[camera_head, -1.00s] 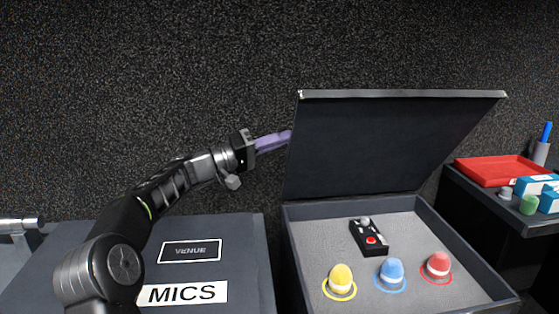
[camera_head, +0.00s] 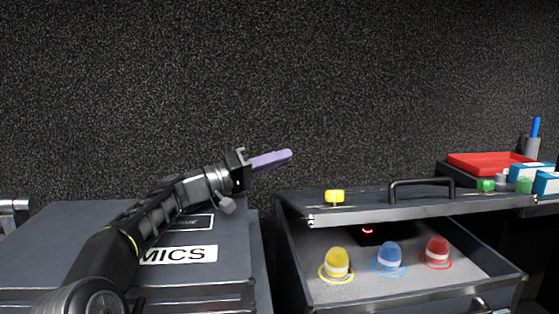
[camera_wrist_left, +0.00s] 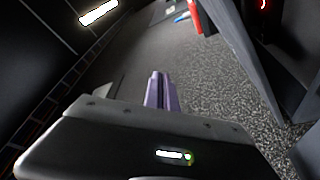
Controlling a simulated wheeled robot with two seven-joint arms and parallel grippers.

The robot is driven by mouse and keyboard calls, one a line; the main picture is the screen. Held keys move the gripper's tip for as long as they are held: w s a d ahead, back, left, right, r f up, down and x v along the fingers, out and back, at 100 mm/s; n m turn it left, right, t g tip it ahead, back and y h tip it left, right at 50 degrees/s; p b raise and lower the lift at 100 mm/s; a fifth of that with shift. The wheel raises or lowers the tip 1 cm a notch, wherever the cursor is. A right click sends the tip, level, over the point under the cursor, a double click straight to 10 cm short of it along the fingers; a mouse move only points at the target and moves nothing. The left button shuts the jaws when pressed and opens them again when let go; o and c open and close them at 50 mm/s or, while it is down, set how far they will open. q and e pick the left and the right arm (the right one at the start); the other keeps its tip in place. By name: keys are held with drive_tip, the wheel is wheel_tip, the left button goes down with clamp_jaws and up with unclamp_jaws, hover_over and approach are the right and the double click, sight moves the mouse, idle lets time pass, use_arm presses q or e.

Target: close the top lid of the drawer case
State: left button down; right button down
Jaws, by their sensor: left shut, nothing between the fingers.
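The drawer case (camera_head: 500,285) stands right of centre in the head view. Its lid (camera_head: 360,205) is tipped down over it, close to level but not flush: a gap under the front edge shows the grey interior. The lid's upper face carries a black handle (camera_head: 422,182) and a yellow knob (camera_head: 334,197). My left gripper (camera_head: 289,154) is shut and empty, its purple fingers above and just behind the lid's left end, apparently not touching it. The fingers also show in the wrist view (camera_wrist_left: 160,90). My right gripper is not in view.
Yellow (camera_head: 336,262), blue (camera_head: 389,257) and red (camera_head: 437,250) domed pieces stand inside the case. A control box with a red light is mostly hidden by the lid. A MICS case (camera_head: 235,228) is at left. A red tray (camera_head: 488,162) and small boxes are at right.

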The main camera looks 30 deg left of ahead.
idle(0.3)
use_arm(q)
drive_tip(key=v, duration=0.7)
drive_tip(key=shift+s+a, duration=0.25)
drive_tip(key=shift+s, duration=0.05)
